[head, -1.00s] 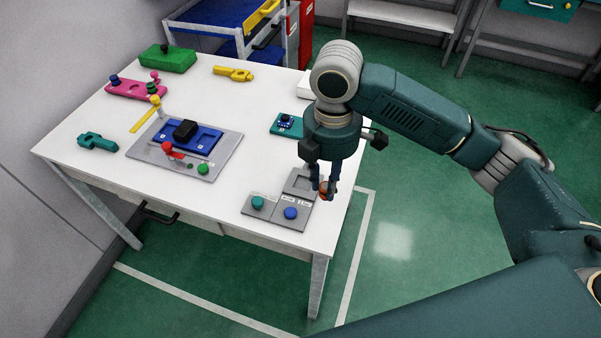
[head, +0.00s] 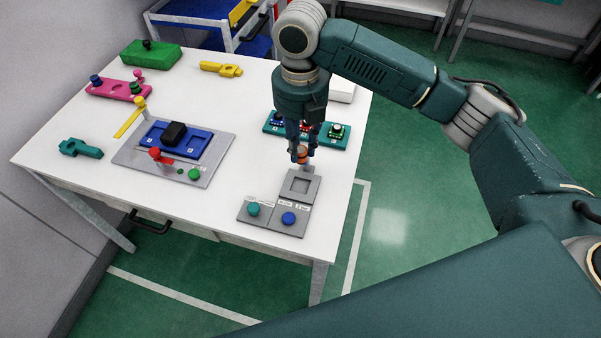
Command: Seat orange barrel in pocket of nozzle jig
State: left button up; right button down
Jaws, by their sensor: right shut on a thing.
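My right gripper (head: 303,146) is shut on the orange barrel (head: 302,155), near the right side of the white table. The fingers partly cover the barrel. It appears just beyond the grey block (head: 299,187) with a square recess, and in front of the teal board (head: 341,144), which carries several small round parts. The gripper and arm hide part of that board. No readable label tells which of these is the nozzle jig. I cannot tell how high the barrel is above the table. My left gripper is not in view.
Next to the recess, a grey base bears a teal knob (head: 253,209) and a blue knob (head: 288,218). A grey plate with a blue tray (head: 210,148) lies mid-table. Pink (head: 118,90), green (head: 150,56) and yellow (head: 221,69) pieces stand further left and back.

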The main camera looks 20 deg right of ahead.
aim_at(301, 163)
notch_tip(301, 163, down, 6)
jog(key=shift+f+p, duration=0.2)
jog(key=shift+p, duration=0.1)
jog(key=shift+f, duration=2.3)
jog(key=shift+f, duration=0.1)
jog(key=c, duration=1.5)
grip_release()
jog(key=shift+o, duration=0.2)
notch_tip(301, 163, up, 12)
jog(key=shift+r+b, duration=0.15)
jog(key=shift+b, duration=0.55)
